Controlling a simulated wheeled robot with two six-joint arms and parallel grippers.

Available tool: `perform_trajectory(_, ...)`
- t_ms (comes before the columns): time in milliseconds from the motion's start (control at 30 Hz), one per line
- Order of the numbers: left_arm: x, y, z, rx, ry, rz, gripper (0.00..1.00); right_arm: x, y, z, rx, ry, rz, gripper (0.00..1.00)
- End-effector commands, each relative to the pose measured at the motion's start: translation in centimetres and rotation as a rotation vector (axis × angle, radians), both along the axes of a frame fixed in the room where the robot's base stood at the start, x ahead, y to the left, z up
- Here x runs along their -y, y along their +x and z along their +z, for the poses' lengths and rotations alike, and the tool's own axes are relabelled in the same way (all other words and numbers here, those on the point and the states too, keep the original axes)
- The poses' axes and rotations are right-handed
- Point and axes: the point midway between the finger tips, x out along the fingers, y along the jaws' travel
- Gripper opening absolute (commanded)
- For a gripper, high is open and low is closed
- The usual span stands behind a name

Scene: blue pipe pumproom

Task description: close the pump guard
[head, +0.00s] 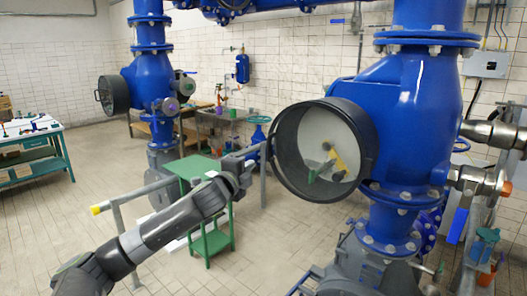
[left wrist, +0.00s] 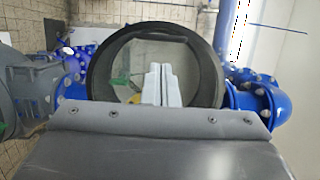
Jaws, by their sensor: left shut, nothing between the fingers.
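The pump guard (head: 278,160) is a dark round ring with a clear window, on the left side of the big blue pump housing (head: 412,110). Yellow and green shapes show through the window. I cannot tell for sure whether it is fully closed. In the left wrist view the guard (left wrist: 99,85) faces the camera, with a dark handle bar near its top. My left gripper (head: 262,149) is shut and empty, its tips close to the guard's left rim; contact is unclear. Its pale fingers (left wrist: 166,84) overlap the window in the wrist view. My right gripper is out of view.
A green stool-like stand (head: 212,243) is below and behind my left arm, near a grey rail (head: 118,225). Steel valve fittings (head: 488,132) stick out right of the housing. A workbench (head: 35,160) is far left. The tiled floor at left is clear.

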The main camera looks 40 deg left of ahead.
Motion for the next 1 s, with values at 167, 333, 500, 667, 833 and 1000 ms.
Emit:
perform_trajectory(167, -0.7, 2.6, 0.5, 0.001, -0.005, 0.002, 0.00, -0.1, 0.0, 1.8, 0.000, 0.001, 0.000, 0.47)
perform_trajectory(333, -1.3, 4.9, 0.4, 0.000, -0.005, 0.001, 0.00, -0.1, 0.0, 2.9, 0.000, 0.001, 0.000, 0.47)
perform_trajectory(500, -1.9, 6.9, 0.4, 0.000, -0.004, 0.001, 0.00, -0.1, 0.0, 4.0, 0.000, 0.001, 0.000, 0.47)
perform_trajectory(667, -2.4, 8.6, 0.4, -0.001, -0.002, 0.002, 0.00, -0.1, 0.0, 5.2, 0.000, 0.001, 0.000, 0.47)
perform_trajectory(833, -2.8, 9.9, 0.3, 0.000, -0.002, 0.000, 0.00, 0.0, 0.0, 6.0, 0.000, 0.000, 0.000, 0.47)
perform_trajectory(1000, -2.9, 10.5, 0.1, -0.001, -0.001, 0.000, 0.00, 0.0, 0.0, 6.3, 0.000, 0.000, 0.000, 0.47)
